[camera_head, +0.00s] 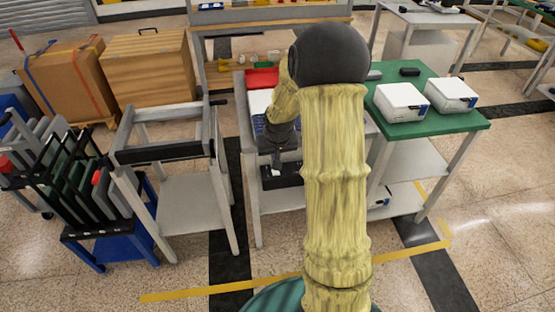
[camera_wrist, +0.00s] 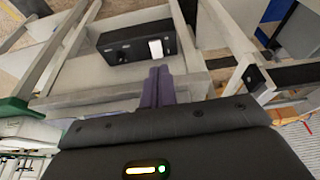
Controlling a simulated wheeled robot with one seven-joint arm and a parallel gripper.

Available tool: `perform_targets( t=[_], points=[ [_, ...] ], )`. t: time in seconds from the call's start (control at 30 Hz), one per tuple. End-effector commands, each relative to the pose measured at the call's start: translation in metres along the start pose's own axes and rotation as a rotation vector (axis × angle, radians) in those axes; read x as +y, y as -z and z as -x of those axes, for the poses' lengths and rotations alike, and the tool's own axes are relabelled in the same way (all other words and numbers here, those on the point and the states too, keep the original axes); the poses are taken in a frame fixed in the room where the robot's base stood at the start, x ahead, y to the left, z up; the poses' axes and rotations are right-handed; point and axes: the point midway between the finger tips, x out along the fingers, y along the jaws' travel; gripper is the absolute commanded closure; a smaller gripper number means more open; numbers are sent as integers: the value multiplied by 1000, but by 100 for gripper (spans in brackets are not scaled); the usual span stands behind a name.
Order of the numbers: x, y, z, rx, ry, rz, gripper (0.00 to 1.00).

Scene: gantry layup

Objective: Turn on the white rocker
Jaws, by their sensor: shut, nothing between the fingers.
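The white rocker (camera_wrist: 155,48) sits near one end of the face of a black box (camera_wrist: 125,45) in the wrist view. The black box is also seen in the head view (camera_head: 283,178), low under the middle table, partly hidden by my arm. My gripper (camera_wrist: 158,72) has its two purple fingers closed together with nothing between them. The fingertips point toward the box and appear just below the rocker in the picture. They look apart from it, though the exact gap is hard to tell. Which way the rocker is tipped is too small to tell.
Table legs and rails frame the box; a grey leg (camera_wrist: 190,40) stands just right of it in the wrist view. In the head view, a green-topped table (camera_head: 430,122) with white devices stands right, and an empty grey frame cart (camera_head: 165,150) stands left.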

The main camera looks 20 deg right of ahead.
Motion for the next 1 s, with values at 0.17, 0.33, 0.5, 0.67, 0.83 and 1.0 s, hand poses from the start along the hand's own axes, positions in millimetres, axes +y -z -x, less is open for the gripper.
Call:
perform_targets(
  t=[0.17,0.33,0.5,0.67,0.83,1.0],
  points=[
    [-38,-51,54,-32,10,82,100],
    [-63,-116,101,-71,36,152,100],
    [-75,-170,129,-101,66,195,100],
    [-76,-188,136,-113,78,208,100],
    [-76,-188,136,-114,78,207,100],
    [-76,-187,136,-113,78,207,100]
  ],
)
